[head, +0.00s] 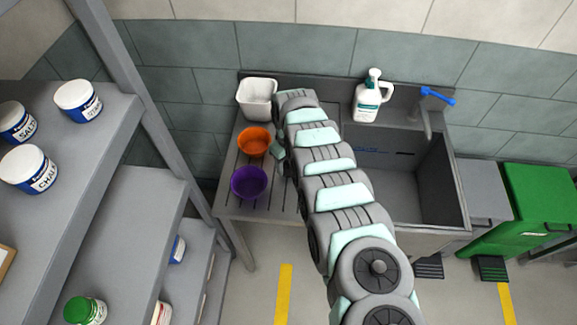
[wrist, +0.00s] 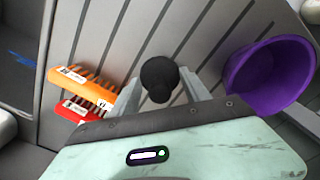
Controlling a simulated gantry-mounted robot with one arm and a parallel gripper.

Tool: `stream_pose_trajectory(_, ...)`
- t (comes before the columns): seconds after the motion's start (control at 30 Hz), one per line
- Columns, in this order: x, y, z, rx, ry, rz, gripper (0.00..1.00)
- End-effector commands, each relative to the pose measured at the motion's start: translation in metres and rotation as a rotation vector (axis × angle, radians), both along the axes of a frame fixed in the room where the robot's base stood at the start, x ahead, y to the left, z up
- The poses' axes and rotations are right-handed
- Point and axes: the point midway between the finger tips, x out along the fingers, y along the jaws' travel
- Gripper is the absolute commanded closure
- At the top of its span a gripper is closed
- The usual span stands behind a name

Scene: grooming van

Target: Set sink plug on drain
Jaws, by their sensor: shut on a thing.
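The sink plug (wrist: 159,77), a dark round piece with a small knob at its side, is between the two fingers of my gripper (wrist: 162,88) in the wrist view. My gripper is shut on it, above the grooved drainboard (wrist: 120,40). In the head view my arm hides the plug and the fingertips. The sink basin (head: 405,190) lies to the right of my arm in the head view, with a blue mark on its back wall. I cannot make out the drain in either view.
A purple bowl (head: 249,182), an orange bowl (head: 254,142) and a white tub (head: 257,98) stand on the drainboard. Orange (wrist: 82,87) and red (wrist: 82,112) combs lie left of the fingers. A pump bottle (head: 371,97) and a blue-handled tap (head: 429,110) stand behind the basin.

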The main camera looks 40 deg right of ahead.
Motion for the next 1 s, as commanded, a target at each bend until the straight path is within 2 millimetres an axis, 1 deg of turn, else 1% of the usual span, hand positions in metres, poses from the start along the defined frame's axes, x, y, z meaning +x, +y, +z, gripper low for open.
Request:
stream_pose_trajectory(0.03, 0.0, 0.0, 0.0, 0.0, 0.0, 0.0, 0.7)
stream_pose_trajectory(0.3, 0.0, 0.0, 0.0, 0.0, 0.0, 0.0, 0.92)
stream_pose_trajectory(0.33, 0.0, 0.0, 0.0, 0.0, 0.0, 0.0, 0.93)
stream_pose_trajectory(0.53, 0.0, 0.0, 0.001, 0.0, -0.001, 0.0, 0.93)
stream_pose_trajectory(0.67, 0.001, -0.001, 0.007, -0.001, -0.002, 0.0, 0.93)
stream_pose_trajectory(0.87, 0.0, -0.002, 0.027, -0.002, 0.0, 0.0, 0.93)
stream_pose_trajectory(1.0, 0.0, -0.001, 0.046, -0.003, 0.002, 0.001, 0.93)
